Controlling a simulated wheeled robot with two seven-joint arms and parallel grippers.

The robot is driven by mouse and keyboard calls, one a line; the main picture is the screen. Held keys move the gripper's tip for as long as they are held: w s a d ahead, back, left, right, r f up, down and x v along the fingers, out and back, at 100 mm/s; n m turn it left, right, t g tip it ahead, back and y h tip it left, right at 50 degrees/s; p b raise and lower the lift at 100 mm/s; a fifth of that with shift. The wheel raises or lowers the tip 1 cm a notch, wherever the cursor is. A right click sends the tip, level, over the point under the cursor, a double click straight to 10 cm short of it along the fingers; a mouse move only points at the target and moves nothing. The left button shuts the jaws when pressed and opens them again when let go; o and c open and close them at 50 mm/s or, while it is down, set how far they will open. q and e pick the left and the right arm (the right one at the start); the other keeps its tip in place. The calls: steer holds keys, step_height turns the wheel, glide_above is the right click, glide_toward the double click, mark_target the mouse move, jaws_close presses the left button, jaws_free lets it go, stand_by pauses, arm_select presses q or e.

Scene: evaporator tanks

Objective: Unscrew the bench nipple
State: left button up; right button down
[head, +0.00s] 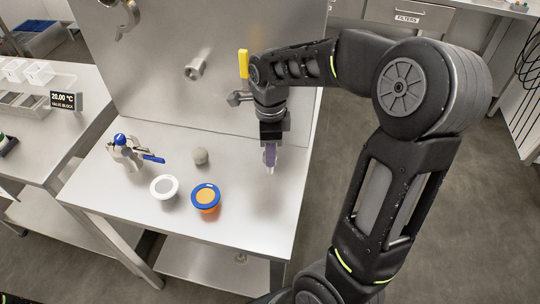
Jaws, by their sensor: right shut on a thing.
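My right gripper (269,158) points down above the right part of the steel bench (240,208). It is shut on a small purple-grey piece, mostly hidden by the fingers. I cannot tell whether this piece is the bench nipple. A short grey cylindrical piece (200,156) stands on the bench to the left of the gripper, apart from it. A metal valve (128,150) with a blue cap and blue lever stands farther left on the bench. A metal fitting (195,68) sticks out of the upright steel panel (150,75). My left gripper is out of view.
A white round piece with a grey centre (164,187) and a blue-rimmed orange one (206,197) lie near the bench's front edge. A yellow piece (243,64) and another metal fitting (237,99) are beside my right arm. A display block (64,101) stands on the left counter.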

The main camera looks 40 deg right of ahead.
stand_by(0.4)
steer(key=n, duration=0.3)
steer(key=shift+n, duration=1.1)
steer(key=n, duration=0.2)
steer(key=shift+n, duration=0.3)
steer(key=n, duration=0.2)
steer(key=shift+n+p, duration=0.3)
steer(key=shift+n, duration=0.8)
steer(key=n, duration=0.3)
steer(key=shift+n, duration=0.3)
